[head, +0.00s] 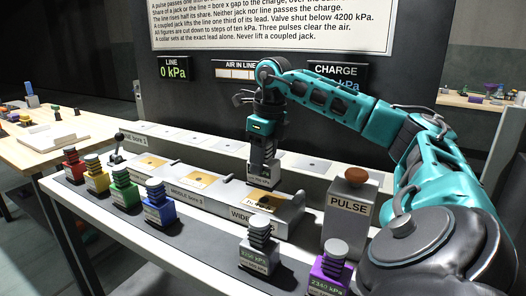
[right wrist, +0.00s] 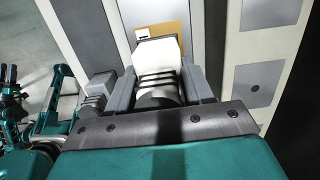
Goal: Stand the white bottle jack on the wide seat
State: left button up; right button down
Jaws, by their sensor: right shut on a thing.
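The white bottle jack (head: 262,173) has dark bellows and is upright in my right gripper (head: 264,154). The gripper is shut on it. In the right wrist view the white jack (right wrist: 158,52) sits between the two grey fingers (right wrist: 158,88). The wide seat (head: 285,212) is the right-hand block of the low front rail, with a tan plate on top. The jack is over this seat, and its base looks slightly above the plate. Part of the plate (right wrist: 172,29) shows beyond the jack. Teal and dark parts at the wrist view's left edge look like my left arm; its jaws are unclear.
A grey jack (head: 258,258) and a purple jack (head: 330,275) stand in front of the seat. Blue (head: 159,210), green (head: 124,193), yellow and red jacks stand farther left. The PULSE box (head: 348,212) with a brown button stands close right. A dark panel rises behind.

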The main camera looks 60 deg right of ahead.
aim_at(263, 176)
pick_arm(q)
notch_tip(263, 176, down, 3)
jog(key=shift+r+b, duration=0.2)
jog(key=shift+b, duration=0.45)
pick_arm(e)
notch_tip(263, 176, down, 3)
jog(key=shift+f, duration=0.2)
pick_arm(q)
jog(key=shift+f+b, duration=0.35)
jog(key=shift+b, duration=0.05)
pick_arm(e)
jog(key=shift+f, duration=0.55)
jog(key=c, duration=0.7)
grip_release()
jog(key=shift+c, duration=0.2)
jog(key=o, duration=0.4)
jog(key=shift+f, duration=0.1)
notch_tip(263, 176, up, 15)
jog(key=p, duration=1.5)
jog(key=shift+f, duration=0.15)
pick_arm(q)
notch_tip(263, 176, up, 14)
jog(key=shift+r, duration=0.2)
pick_arm(e)
jog(key=shift+f, duration=0.35)
